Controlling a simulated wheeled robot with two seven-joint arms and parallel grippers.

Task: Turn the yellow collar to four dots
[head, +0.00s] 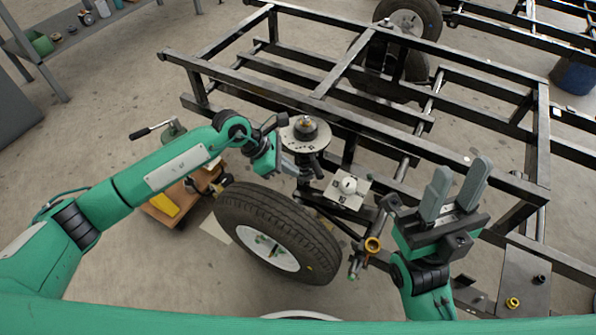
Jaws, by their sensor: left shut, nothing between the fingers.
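The tyre (279,231) stands below the strut. The black frame (335,75) fills the back and right. A white plate with a round knob (348,187) sits right of the strut. A grey plate with a small yellow ring (513,302) is at lower right. A wooden cart (160,211) is at left.

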